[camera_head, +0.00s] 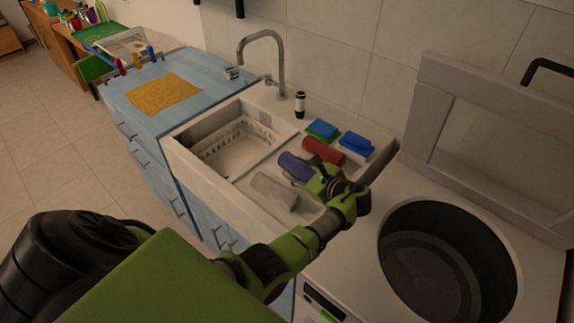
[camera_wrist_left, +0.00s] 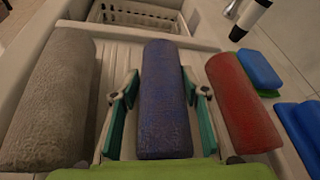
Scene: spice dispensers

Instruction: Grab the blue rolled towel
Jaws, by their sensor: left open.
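The blue rolled towel (camera_head: 294,166) lies on the white drainboard of the sink, between a grey rolled towel (camera_head: 274,191) and a red rolled towel (camera_head: 323,151). My left gripper (camera_head: 316,182) is over the near end of the blue roll and hides part of it. In the left wrist view the blue roll (camera_wrist_left: 163,100) runs lengthwise between the two open green fingers (camera_wrist_left: 162,112), one on each side. My right gripper is not in view.
Blue and green sponges (camera_head: 322,129) and a blue sponge pair (camera_head: 356,144) lie behind the red roll. A dark and white bottle (camera_head: 299,104) stands by the faucet (camera_head: 262,60). An open round drum (camera_head: 448,262) is at right. The basin holds a white basket (camera_head: 234,140).

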